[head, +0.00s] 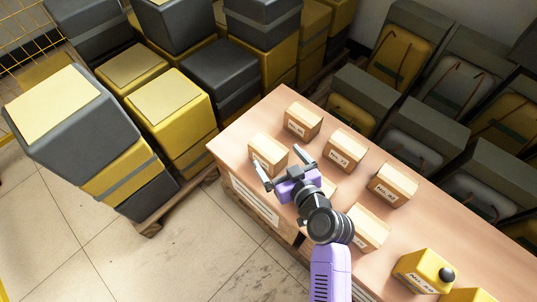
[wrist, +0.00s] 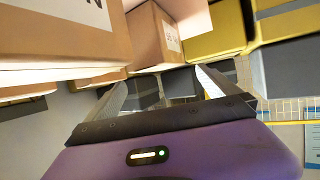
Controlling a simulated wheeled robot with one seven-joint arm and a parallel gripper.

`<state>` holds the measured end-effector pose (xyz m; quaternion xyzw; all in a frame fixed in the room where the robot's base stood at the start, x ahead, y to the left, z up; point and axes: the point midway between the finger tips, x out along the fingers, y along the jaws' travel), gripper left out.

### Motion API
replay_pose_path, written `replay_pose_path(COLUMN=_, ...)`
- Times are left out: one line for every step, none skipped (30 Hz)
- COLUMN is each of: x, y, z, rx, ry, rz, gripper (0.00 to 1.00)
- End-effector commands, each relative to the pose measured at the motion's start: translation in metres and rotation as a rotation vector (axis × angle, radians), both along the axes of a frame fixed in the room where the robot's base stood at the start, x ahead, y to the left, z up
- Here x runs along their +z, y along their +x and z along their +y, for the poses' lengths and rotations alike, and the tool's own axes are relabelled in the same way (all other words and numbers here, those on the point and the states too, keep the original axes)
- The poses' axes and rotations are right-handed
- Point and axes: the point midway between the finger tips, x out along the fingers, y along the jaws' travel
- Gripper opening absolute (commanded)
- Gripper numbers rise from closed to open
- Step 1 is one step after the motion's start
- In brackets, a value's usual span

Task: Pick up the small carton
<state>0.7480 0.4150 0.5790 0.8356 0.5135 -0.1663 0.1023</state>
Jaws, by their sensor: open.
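Several small brown cartons with white labels stand on the wooden table (head: 237,136). The carton (head: 268,148) at the table's left end is closest to my gripper (head: 279,158) in the head view. My gripper is open, with its fingers spread beside the near side of that carton and nothing between them. In the wrist view, the open fingers (wrist: 160,80) show below a labelled carton (wrist: 152,36). A larger-looking, nearer carton (wrist: 65,35) fills the upper left. I cannot tell whether a finger touches a carton.
Other cartons stand at the back (head: 303,120), in the middle (head: 345,150), to the right (head: 392,184) and near the front (head: 368,229). A yellow box (head: 424,272) with a black knob is at lower right. Stacked grey and yellow cases (head: 80,130) stand left. The tiled floor (head: 215,255) is clear.

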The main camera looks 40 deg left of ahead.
Motion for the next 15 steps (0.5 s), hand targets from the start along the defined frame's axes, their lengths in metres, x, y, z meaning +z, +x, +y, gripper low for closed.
replay_pose_path(x=-0.002, y=0.002, z=0.005, rx=0.002, ry=0.0, rz=0.0, gripper=1.0)
replay_pose_path(x=-0.004, y=0.003, z=0.007, rx=0.002, ry=0.0, rz=0.0, gripper=1.0)
replay_pose_path(x=-0.006, y=0.004, z=0.01, rx=0.001, ry=0.0, rz=0.0, gripper=1.0)
replay_pose_path(x=-0.007, y=0.005, z=0.013, rx=0.001, ry=0.0, rz=0.0, gripper=1.0)
replay_pose_path(x=-0.009, y=0.007, z=0.016, rx=0.001, ry=0.0, rz=0.0, gripper=1.0)
replay_pose_path(x=-0.011, y=0.009, z=0.02, rx=0.001, ry=0.0, rz=0.0, gripper=1.0)
replay_pose_path(x=-0.014, y=0.011, z=0.024, rx=0.001, ry=0.0, rz=0.0, gripper=1.0)
replay_pose_path(x=-0.016, y=0.013, z=0.028, rx=0.001, ry=0.0, rz=0.0, gripper=1.0)
replay_pose_path(x=-0.018, y=0.015, z=0.033, rx=0.001, ry=0.0, rz=0.0, gripper=1.0)
replay_pose_path(x=-0.02, y=0.017, z=0.036, rx=0.001, ry=0.0, rz=0.0, gripper=1.0)
replay_pose_path(x=-0.021, y=0.019, z=0.039, rx=0.0, ry=0.0, rz=0.0, gripper=1.0)
replay_pose_path(x=-0.023, y=0.021, z=0.042, rx=-0.001, ry=0.001, rz=-0.001, gripper=1.0)
replay_pose_path(x=-0.024, y=0.022, z=0.044, rx=0.0, ry=0.001, rz=0.0, gripper=1.0)
replay_pose_path(x=-0.025, y=0.022, z=0.046, rx=0.0, ry=0.0, rz=0.0, gripper=1.0)
replay_pose_path(x=-0.025, y=0.023, z=0.048, rx=0.0, ry=0.0, rz=0.001, gripper=1.0)
